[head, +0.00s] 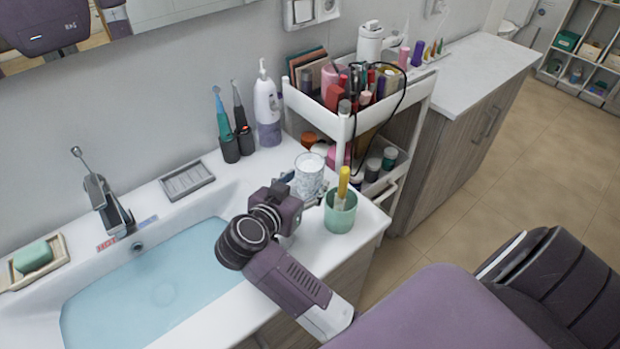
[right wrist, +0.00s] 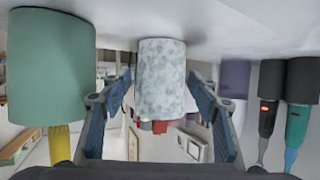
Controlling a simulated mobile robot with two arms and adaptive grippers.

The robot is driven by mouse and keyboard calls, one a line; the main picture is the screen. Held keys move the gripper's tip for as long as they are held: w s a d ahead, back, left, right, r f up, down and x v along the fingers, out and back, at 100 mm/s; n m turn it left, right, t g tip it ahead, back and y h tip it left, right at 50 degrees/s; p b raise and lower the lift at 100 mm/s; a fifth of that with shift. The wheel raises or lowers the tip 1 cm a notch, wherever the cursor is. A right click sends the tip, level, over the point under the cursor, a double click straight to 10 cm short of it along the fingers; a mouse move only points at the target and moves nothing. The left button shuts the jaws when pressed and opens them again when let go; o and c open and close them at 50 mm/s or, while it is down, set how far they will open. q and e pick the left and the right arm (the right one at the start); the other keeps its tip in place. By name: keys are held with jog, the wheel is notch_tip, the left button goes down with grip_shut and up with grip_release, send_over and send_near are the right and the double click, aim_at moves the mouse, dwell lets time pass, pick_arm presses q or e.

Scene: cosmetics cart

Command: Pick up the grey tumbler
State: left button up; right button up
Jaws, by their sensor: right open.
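The grey tumbler (head: 309,172), pale with a speckled pattern, stands upright on the sink counter near its right end. It also shows in the right wrist view (right wrist: 161,75), where the picture is upside down. My right gripper (head: 303,188) is open at the tumbler. In the right wrist view its fingers lie on either side of the tumbler, with gaps visible on both sides. The gripper hides the tumbler's lower part in the head view. My left gripper is not in view.
A green cup (head: 340,214) with a yellow-handled item stands close beside the tumbler. Two electric toothbrushes (head: 230,148) and a white-purple bottle (head: 266,110) stand behind. A crowded white cart (head: 345,128) is at the right. The basin (head: 150,285) holds water.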

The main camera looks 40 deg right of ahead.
jog(key=shift+x, duration=1.7)
jog(key=c, duration=1.2)
jog(key=shift+o, duration=0.2)
jog(key=shift+r, duration=0.15)
notch_tip(320, 180, up, 20)
jog(key=shift+p, duration=0.4)
